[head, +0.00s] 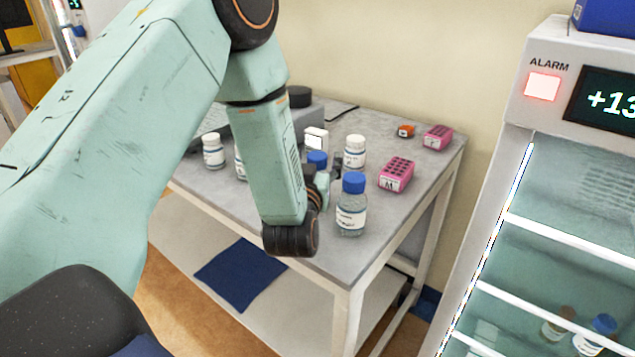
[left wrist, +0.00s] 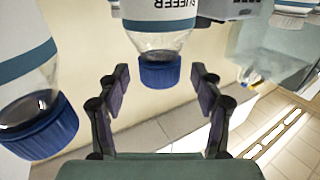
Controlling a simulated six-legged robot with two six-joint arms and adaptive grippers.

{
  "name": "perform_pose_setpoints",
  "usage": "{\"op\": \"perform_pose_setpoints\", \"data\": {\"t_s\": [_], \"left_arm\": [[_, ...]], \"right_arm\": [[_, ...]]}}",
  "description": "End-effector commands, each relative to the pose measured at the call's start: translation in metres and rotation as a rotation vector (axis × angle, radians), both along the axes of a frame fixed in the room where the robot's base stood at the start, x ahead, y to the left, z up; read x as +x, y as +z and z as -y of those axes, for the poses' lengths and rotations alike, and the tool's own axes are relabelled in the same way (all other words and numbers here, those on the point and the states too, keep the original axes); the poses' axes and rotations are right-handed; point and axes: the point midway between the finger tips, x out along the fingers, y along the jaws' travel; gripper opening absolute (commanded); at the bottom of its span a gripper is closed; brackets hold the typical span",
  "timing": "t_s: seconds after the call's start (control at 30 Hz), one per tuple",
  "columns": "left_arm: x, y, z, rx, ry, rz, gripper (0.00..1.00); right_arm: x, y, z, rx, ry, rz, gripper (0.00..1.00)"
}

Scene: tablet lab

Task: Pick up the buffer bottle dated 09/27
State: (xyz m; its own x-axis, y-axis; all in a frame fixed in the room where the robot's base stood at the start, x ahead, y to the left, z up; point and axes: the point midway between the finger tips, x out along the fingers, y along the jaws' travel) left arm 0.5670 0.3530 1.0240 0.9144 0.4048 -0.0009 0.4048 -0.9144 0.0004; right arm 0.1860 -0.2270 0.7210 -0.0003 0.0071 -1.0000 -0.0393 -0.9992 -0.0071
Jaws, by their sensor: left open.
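Two blue-capped bottles stand on the grey bench: one near the front edge (head: 351,205), one behind it (head: 316,160), partly hidden by my left arm. The dates on their labels are too small to read. My left gripper (head: 328,178) is mostly hidden behind my arm, beside these bottles. In the left wrist view, which is upside down, the left gripper (left wrist: 160,80) is open. A blue-capped bottle labelled BUFFER (left wrist: 160,45) shows between and beyond its fingers. Another blue-capped bottle (left wrist: 28,85) is close at the left. My right gripper is not in view.
White-capped bottles stand behind (head: 355,150) and at left (head: 213,150). A pink tube rack (head: 396,174), a second pink rack (head: 437,137) and an orange item (head: 405,131) lie on the bench (head: 415,165). A fridge (head: 530,95) with an alarm display stands at right.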

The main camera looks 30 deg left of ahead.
Motion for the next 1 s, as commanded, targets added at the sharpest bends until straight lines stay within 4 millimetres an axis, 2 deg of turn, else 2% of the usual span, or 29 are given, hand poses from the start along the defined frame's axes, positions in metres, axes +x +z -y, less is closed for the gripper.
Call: {"op": "perform_pose_setpoints", "data": {"t_s": [0.1,0.87,1.0], "left_arm": [[0.0008,-0.0002,-0.0001,0.0,0.0,0.0,0.66],[0.0008,0.0,0.0003,0.0,0.0,0.001,0.01],[0.0008,0.0001,0.0004,0.0,-0.001,0.001,0.0]], "right_arm": [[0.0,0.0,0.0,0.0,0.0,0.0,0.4],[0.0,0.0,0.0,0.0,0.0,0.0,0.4],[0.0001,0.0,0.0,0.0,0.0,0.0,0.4]]}}
